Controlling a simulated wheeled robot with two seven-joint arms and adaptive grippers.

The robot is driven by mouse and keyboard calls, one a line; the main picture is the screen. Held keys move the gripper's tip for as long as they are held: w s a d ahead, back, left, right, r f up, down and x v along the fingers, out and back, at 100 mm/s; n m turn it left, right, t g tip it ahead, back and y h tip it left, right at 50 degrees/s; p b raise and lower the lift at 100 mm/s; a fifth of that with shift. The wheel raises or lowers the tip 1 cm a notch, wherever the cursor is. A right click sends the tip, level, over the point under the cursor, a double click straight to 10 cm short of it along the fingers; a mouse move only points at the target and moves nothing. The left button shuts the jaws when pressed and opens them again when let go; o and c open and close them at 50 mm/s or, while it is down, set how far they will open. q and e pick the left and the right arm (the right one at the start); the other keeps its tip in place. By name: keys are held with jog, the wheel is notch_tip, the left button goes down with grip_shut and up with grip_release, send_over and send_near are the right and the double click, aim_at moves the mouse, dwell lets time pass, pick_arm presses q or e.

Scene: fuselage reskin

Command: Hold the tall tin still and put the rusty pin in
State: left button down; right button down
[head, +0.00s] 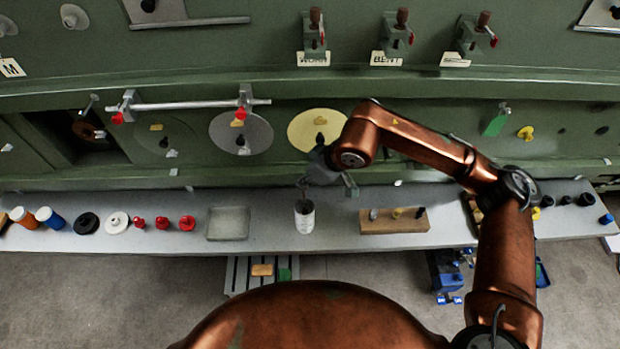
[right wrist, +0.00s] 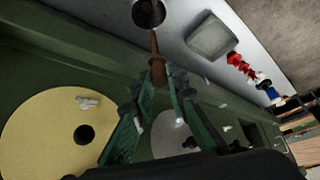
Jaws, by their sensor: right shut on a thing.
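The tall tin (head: 304,223) is a pale, labelled can standing upright on the grey shelf. Its round dark mouth (right wrist: 148,13) shows at the top of the right wrist view. My right gripper (head: 303,184) is just above the tin in the head view. In the right wrist view its green fingers (right wrist: 160,88) are shut on the rusty pin (right wrist: 156,62), a brown tapered rod. The pin's thin end points at the tin's mouth and overlaps its near rim in the picture; I cannot tell whether it is inside. My left gripper is not in view.
A grey tray (head: 228,223) is left of the tin, with red pieces (head: 163,222) beyond it. A wooden block (head: 394,221) with small pins is to the right. The green fuselage wall (head: 380,170) rises close behind the shelf. Shelf space directly beside the tin is clear.

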aim_at(306, 187)
jog(key=shift+f, duration=0.1)
jog(key=shift+f, duration=1.8)
